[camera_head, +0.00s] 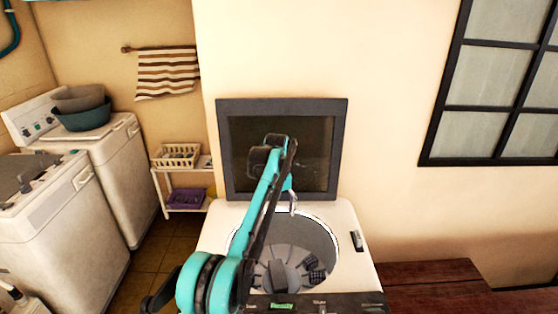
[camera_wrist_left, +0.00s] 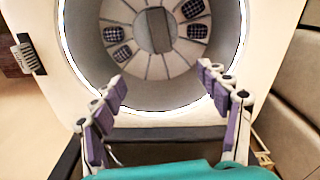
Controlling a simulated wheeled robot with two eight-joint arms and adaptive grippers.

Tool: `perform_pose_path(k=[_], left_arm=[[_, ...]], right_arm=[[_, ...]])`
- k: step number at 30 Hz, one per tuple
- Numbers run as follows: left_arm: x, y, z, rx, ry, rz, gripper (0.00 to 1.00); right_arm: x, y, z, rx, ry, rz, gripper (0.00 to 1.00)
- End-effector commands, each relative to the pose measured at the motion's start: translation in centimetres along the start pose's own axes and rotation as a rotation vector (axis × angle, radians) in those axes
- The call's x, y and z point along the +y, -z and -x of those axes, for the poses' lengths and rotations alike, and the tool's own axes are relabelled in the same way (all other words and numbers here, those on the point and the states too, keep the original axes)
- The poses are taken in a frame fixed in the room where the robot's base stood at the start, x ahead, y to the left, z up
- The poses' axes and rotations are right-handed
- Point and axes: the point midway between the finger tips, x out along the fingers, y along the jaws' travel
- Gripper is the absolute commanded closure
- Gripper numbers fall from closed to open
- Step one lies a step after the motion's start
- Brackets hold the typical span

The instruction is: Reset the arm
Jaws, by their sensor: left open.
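My left arm (camera_head: 262,205) is teal and reaches up from the bottom over an open top-loading washing machine (camera_head: 352,275). My left gripper (camera_head: 292,204) hangs near the raised lid, above the back part of the drum opening. In the left wrist view, the left gripper (camera_wrist_left: 163,82) has its two purple-padded fingers spread wide with nothing between them. Beyond them is the round drum (camera_wrist_left: 85,48), with a grey centre and several dark checkered patches. I see no loose item in the drum. My right gripper is not in view.
The raised lid (camera_head: 231,183) stands behind the left gripper. At left are two white machines (camera_head: 45,225) (camera_head: 120,160), the farther one holding bowls (camera_head: 82,118). A small shelf (camera_head: 189,208) stands beside the washer. A wooden bench (camera_head: 435,285) is at right.

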Motion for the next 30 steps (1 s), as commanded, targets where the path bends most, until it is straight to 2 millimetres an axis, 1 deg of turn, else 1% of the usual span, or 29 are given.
perform_pose_path(k=[5,8,12,14,18,23,26,30], left_arm=[[-1.7,-0.7,1.7,0.034,-0.015,-0.008,0.25],[-3.4,-1.8,3.3,0.071,-0.029,-0.02,0.25],[-6.1,-4.0,5.1,0.13,-0.049,-0.039,0.25],[-7.3,-5.2,5.7,0.156,-0.056,-0.046,0.25],[-10.1,-8.3,6.4,0.216,-0.069,-0.065,0.25],[-13.2,-12.5,6.3,0.285,-0.079,-0.086,0.25],[-15.1,-15.4,5.6,0.329,-0.083,-0.098,0.25],[-17.6,-19.6,3.9,0.391,-0.085,-0.116,0.25]], right_arm=[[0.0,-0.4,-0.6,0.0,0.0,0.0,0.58],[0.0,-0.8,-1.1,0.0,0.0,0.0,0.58],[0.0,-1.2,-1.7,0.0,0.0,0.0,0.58],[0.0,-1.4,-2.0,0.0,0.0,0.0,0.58],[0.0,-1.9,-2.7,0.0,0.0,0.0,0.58],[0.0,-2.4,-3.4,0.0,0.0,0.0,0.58],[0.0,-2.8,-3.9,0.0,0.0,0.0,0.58],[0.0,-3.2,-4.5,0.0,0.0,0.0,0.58]])
